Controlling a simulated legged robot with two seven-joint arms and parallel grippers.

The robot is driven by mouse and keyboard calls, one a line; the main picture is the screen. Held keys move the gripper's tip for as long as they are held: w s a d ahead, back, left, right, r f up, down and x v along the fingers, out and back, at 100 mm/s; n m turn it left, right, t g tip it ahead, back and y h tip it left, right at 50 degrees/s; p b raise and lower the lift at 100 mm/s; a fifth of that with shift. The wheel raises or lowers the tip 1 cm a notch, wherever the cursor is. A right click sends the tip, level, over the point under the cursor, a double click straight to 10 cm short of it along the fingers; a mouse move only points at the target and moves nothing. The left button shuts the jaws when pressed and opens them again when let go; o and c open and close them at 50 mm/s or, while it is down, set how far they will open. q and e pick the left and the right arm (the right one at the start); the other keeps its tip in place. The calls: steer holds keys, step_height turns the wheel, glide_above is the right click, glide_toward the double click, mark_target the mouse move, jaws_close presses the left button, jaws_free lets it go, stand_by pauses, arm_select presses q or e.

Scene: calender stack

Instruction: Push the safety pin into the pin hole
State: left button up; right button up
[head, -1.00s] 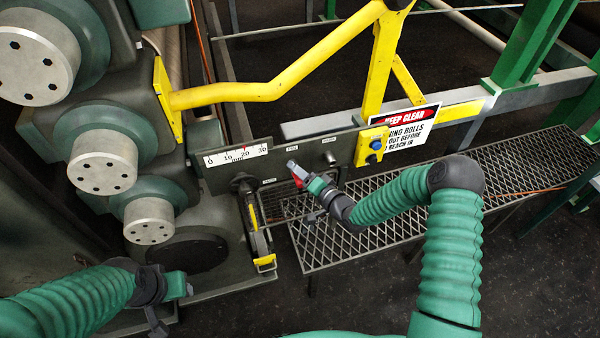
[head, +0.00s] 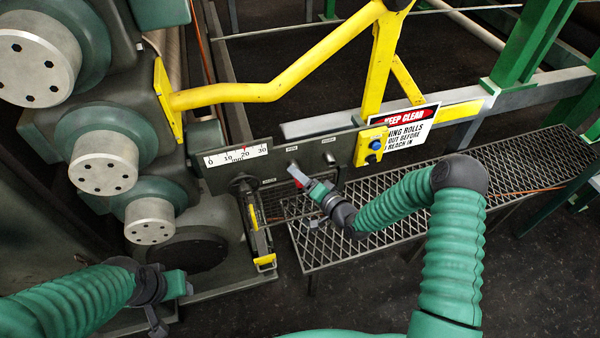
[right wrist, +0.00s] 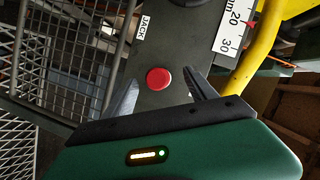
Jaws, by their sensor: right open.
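A round red head (right wrist: 158,79), which I take to be the safety pin, shows face-on against the dark panel (right wrist: 165,25) in the right wrist view. My right gripper (right wrist: 163,84) is open, with one finger on either side of the red head. Whether the fingers touch it is unclear. In the head view this right gripper (head: 299,178) is at the panel, below the middle label. The pin hole is not visible, and how deep the pin sits cannot be told. My left gripper (head: 178,286) is at lower left, away from the panel; its fingers are unclear.
A 0–30 scale (head: 236,156) is on the panel's left, with a handwheel mechanism (head: 245,185) below it. A yellow rail (head: 235,93) passes above; a mesh platform (head: 480,180) is at right.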

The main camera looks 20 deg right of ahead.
steer(key=shift+s+p, duration=0.4)
steer(key=shift+s, duration=2.1)
